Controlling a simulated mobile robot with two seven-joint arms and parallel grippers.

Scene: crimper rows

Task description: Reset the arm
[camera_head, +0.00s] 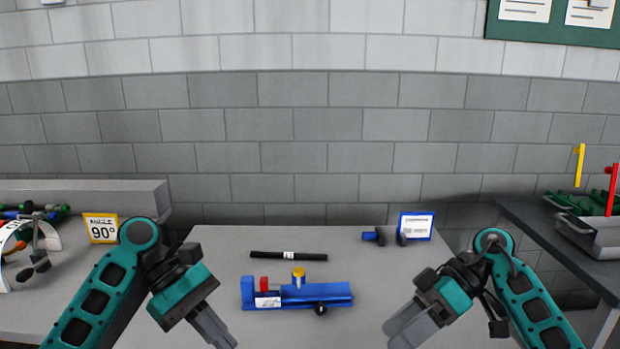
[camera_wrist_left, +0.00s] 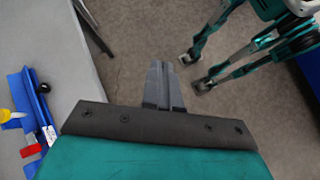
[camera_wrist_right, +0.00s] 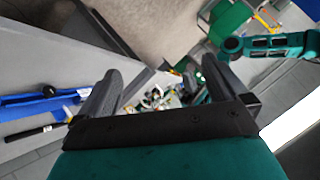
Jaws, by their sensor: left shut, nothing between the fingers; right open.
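My left gripper (camera_head: 212,325) is at the left front of the table in the head view, its fingers shut and empty; the left wrist view shows the closed fingers (camera_wrist_left: 164,84) over the floor beside the table edge. My right gripper (camera_head: 408,326) is at the right front of the table. In the right wrist view its fingers (camera_wrist_right: 160,85) stand apart with nothing held between them. A blue crimper fixture (camera_head: 325,295) with a red block and a yellow knob lies on the table between the two grippers, apart from both.
A black rod (camera_head: 288,256) with a white band lies behind the fixture. A small blue-framed sign (camera_head: 416,226) stands at the table's back right. A 90° angle sign (camera_head: 101,228) is at the left. A side table (camera_head: 520,215) with a grey tray (camera_head: 592,236) stands at the right.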

